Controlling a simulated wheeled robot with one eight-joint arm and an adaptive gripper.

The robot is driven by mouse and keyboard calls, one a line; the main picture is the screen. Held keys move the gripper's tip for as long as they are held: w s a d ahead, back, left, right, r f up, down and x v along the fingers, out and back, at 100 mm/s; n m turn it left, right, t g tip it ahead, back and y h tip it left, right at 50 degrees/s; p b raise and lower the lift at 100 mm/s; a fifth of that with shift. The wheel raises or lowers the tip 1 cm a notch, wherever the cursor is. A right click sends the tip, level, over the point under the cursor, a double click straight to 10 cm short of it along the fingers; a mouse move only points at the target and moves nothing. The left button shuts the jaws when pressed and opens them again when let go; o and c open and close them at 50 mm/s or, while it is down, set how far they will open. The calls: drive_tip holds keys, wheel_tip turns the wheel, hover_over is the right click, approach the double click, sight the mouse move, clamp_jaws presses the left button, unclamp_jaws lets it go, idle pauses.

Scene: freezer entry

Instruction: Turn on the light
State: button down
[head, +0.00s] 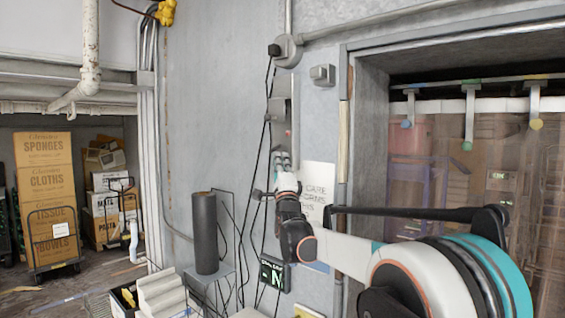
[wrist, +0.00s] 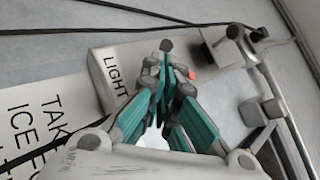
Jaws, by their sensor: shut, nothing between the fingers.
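A grey box marked LIGHT (wrist: 110,78) is fixed to the wall and shows tilted in the wrist view. In the head view, a grey box (head: 280,110) on the wall just above my gripper appears to be the same one. My gripper (wrist: 166,62) is shut and empty, with its teal fingers in front of the box face. A dark round knob (wrist: 166,45) shows just beyond the fingertips, and a small red-orange part (wrist: 192,72) shows beside them. Whether the fingertips touch the box is unclear. In the head view my gripper (head: 281,157) points up along the wall.
A printed sign (head: 319,180) hangs on the wall right of my gripper. Metal brackets and pipe (wrist: 258,60) stand close right of it in the wrist view. Black cables run down the wall. A dark roll (head: 205,235) stands on a small table. A strip-curtain doorway (head: 455,160) is at right.

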drive_tip(key=shift+s+a+r+m+g+h, duration=0.1)
drive_tip(key=shift+s+r+m+g+h, duration=0.1)
drive_tip(key=shift+m+h, duration=0.25)
drive_tip(key=shift+s+a+r+m+g+h, duration=0.15)
drive_tip(key=shift+m+g+h, duration=0.1)
drive_tip(key=shift+m, duration=0.4)
drive_tip(key=shift+r+m+h, duration=0.1)
drive_tip(key=shift+m+h, duration=0.3)
drive_tip(key=shift+s+a+r+m+g+h+p, duration=0.15)
drive_tip(key=shift+r+m+g+h+p, duration=0.15)
drive_tip(key=shift+r+m+g+h, duration=0.35)
drive_tip(key=shift+s+a+r+m+g+h+p, duration=0.2)
drive_tip(key=shift+m+g+h, duration=0.25)
drive_tip(key=shift+m+g, duration=0.45)
drive_tip(key=shift+d+r+m, duration=0.1)
drive_tip(key=shift+m, duration=0.15)
drive_tip(key=shift+r, duration=0.25)
idle(0.7)
